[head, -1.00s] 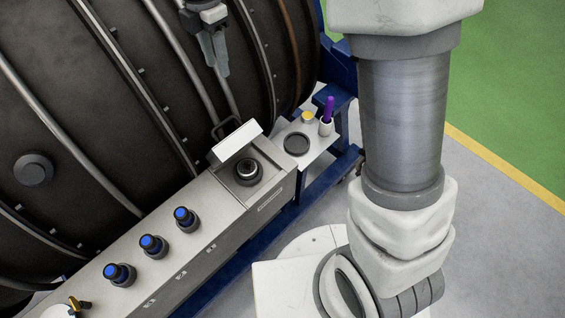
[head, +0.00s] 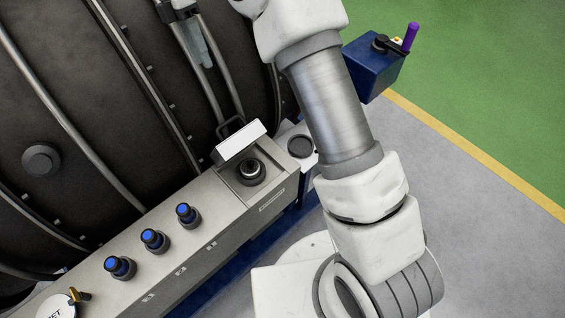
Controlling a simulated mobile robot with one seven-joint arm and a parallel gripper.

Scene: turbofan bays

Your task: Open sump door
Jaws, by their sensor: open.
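The sump door appears to be the small pale lid (head: 240,141) with a dark loop handle at the far end of the grey housing. It stands tilted up at the back of a square recess. In the recess a dark round cap (head: 249,170) shows.
Several blue-topped knobs (head: 154,240) stand along the housing. A white round cover (head: 56,307) with a yellow-black lever is at bottom left. A blue box (head: 372,65) with a purple-handled crank stands at upper right. My arm hides part of a small tray (head: 300,131).

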